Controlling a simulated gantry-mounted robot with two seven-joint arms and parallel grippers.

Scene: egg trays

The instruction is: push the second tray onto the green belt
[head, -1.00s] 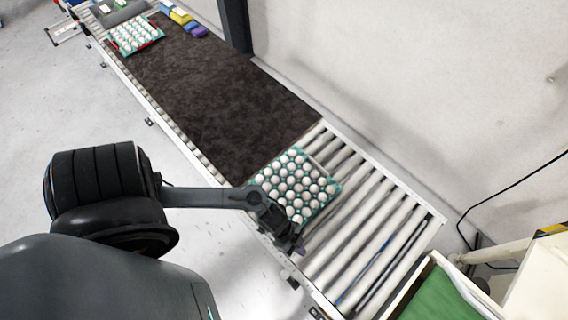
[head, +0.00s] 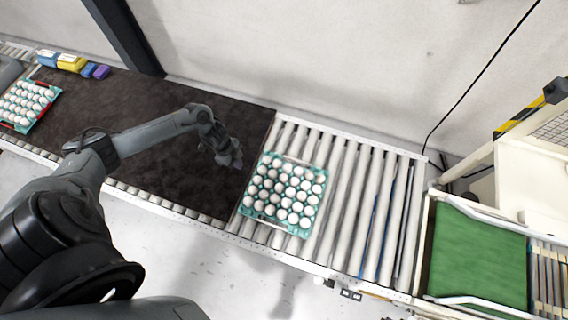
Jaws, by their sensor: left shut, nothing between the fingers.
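A teal tray (head: 273,222) full of white eggs sits on the bare rollers, just right of the dark mat. Another egg tray (head: 14,124) with red at its edges stands at the far left end of the mat. The green belt (head: 478,258) lies at the lower right, beyond the end of the rollers. My left gripper (head: 232,160) is shut and empty, above the mat's right part, left of the teal tray and apart from it. My right gripper is not in view.
The dark mat (head: 170,115) covers the left part of the conveyor. Several bare rollers (head: 375,205) lie free between the teal tray and the green belt. Yellow and blue packs (head: 70,63) lie at the back left. A wall and a dark post (head: 125,38) stand behind.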

